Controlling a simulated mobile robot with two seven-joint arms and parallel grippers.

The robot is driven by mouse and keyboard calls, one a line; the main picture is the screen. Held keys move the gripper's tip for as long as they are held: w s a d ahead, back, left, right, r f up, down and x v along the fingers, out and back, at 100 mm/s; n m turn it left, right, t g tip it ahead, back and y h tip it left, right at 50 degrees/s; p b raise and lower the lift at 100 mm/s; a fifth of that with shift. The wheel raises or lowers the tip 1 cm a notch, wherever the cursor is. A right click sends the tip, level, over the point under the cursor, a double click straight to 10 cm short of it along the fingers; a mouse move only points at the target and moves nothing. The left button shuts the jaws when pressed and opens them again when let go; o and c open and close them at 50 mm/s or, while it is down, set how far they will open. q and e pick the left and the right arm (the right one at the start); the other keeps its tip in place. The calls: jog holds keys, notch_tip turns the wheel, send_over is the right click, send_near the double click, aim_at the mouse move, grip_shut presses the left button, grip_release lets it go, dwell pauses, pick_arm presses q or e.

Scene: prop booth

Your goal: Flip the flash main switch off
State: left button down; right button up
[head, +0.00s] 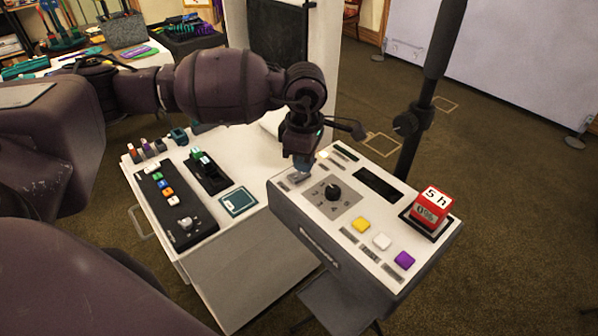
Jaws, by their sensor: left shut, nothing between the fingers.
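A grey control box (364,283) with a white top panel stands right of centre. My left gripper (302,170) points down at the far left corner of its panel, shut and empty. A small grey fitting (297,178) lies at the fingertips; whether it is the flash main switch, and how it is set, I cannot tell. Whether the fingers touch it is also unclear. The panel carries a black rotary knob (333,192), a dark display (379,185), and yellow (361,224), white (382,241) and purple (404,260) buttons. My right gripper is out of view.
A red block marked "5 h" (432,205) sits on the box's right end. A black stand pole (414,130) rises behind it. A white cart (215,262) on the left bears a black button strip (180,222), a black device (208,175) and a teal-edged card (238,202).

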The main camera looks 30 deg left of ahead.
pick_arm(q)
jog(key=shift+r+p, duration=1.3)
jog(key=shift+r, duration=1.85)
jog(key=shift+f, duration=0.1)
